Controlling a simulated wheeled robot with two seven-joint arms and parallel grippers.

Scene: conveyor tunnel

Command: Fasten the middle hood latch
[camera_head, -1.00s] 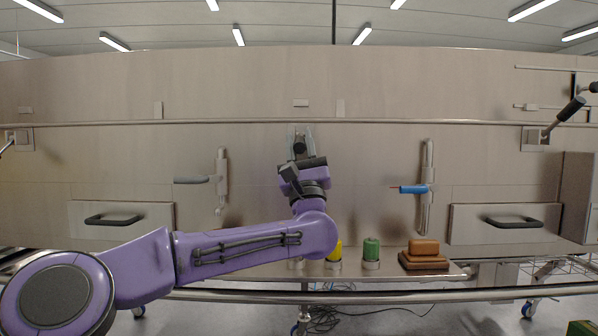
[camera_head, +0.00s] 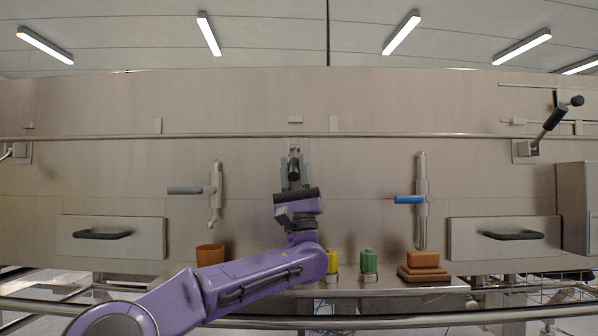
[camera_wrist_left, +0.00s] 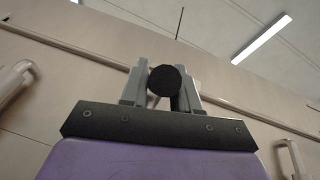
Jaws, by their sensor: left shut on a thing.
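The middle hood latch shows in the head view as a small bracket (camera_head: 294,144) just below the long rail, with a black-ended handle (camera_head: 293,168) hanging from it. My left gripper (camera_head: 294,176), on the purple arm, is shut on this handle from below. In the left wrist view the handle's round black end (camera_wrist_left: 166,82) sits between the grey fingers. The fingers hide part of the handle, and I cannot tell whether the latch catches. My right gripper is not in view.
The right latch (camera_head: 525,150) has its black handle raised outward. Two pipe valves, with a grey lever (camera_head: 186,190) and a blue lever (camera_head: 409,199), flank the arm. The ledge holds an orange cup (camera_head: 210,257), yellow (camera_head: 333,261) and green (camera_head: 369,261) canisters and brown blocks (camera_head: 424,262).

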